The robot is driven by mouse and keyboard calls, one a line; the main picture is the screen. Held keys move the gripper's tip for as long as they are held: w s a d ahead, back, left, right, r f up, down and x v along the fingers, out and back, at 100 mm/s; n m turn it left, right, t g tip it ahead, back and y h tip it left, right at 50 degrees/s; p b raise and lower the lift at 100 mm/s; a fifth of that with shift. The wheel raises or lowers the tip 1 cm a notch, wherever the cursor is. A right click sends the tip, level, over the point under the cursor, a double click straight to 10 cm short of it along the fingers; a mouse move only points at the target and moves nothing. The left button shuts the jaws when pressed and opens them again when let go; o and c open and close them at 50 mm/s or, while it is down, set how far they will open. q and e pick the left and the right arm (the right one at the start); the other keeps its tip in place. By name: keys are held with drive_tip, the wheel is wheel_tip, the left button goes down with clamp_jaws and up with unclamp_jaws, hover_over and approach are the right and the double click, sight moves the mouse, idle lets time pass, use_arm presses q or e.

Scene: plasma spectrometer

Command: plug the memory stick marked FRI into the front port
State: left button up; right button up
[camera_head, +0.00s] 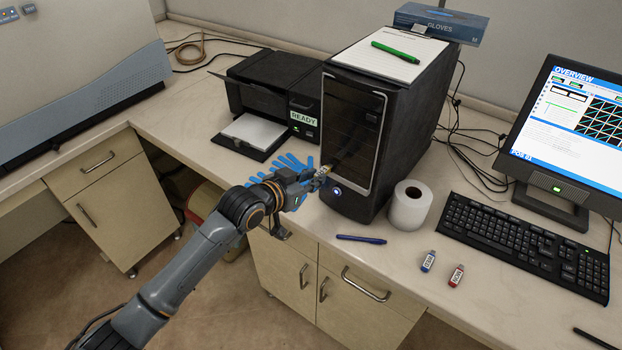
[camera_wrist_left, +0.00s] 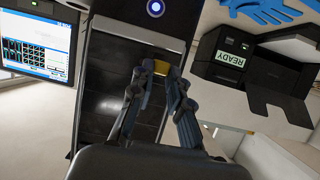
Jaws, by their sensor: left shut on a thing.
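My left gripper (camera_head: 321,172) is in front of the black computer tower (camera_head: 372,110), at the lower part of its front face. It is shut on a small yellow memory stick (camera_wrist_left: 161,67), which shows between the fingertips in the left wrist view. Its marking cannot be read, and I cannot tell whether its end touches the tower. The front port is not distinguishable. A blue stick (camera_head: 428,261) and a red stick (camera_head: 456,275) with white labels lie on the bench; their lettering is too small to read surely. My right gripper is not in view.
A paper roll (camera_head: 409,206) stands right of the tower, and a blue pen (camera_head: 361,239) lies before it. A blue glove (camera_head: 289,166) and a printer (camera_head: 267,95) are on the left. A keyboard (camera_head: 525,243) and monitor (camera_head: 572,130) stand right.

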use_arm(q)
drive_tip(key=shift+w+d, duration=0.3)
drive_tip(key=shift+w, duration=0.05)
drive_tip(key=o, duration=0.9)
drive_tip(key=shift+c, duration=0.2)
